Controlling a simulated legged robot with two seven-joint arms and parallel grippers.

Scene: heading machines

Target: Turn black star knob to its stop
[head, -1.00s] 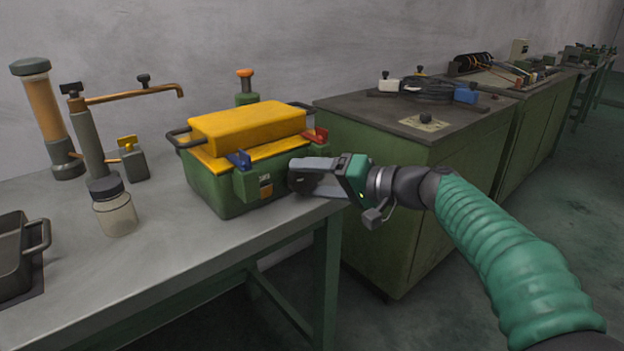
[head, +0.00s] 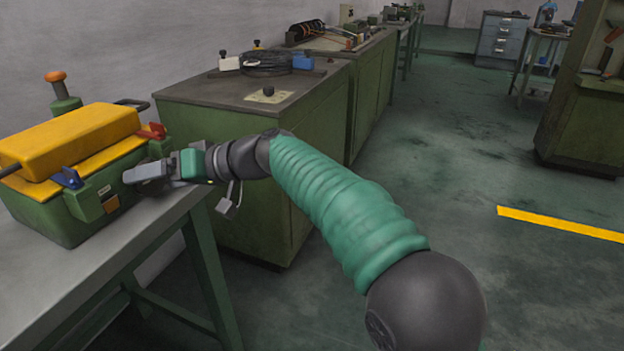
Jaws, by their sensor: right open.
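A small black knob (head: 268,91) stands on a beige plate (head: 283,97) on top of the green cabinet; its star shape is too small to make out. My right gripper (head: 132,176) is at the left, over the edge of the grey bench, beside the green box with the yellow lid. It is open; I see nothing held in it. It is well to the left of the knob and nearer to me, apart from it. My left gripper is out of view.
The green box (head: 52,216) with blue and red latches stands close to my right gripper. Open floor (head: 440,180) is at the right.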

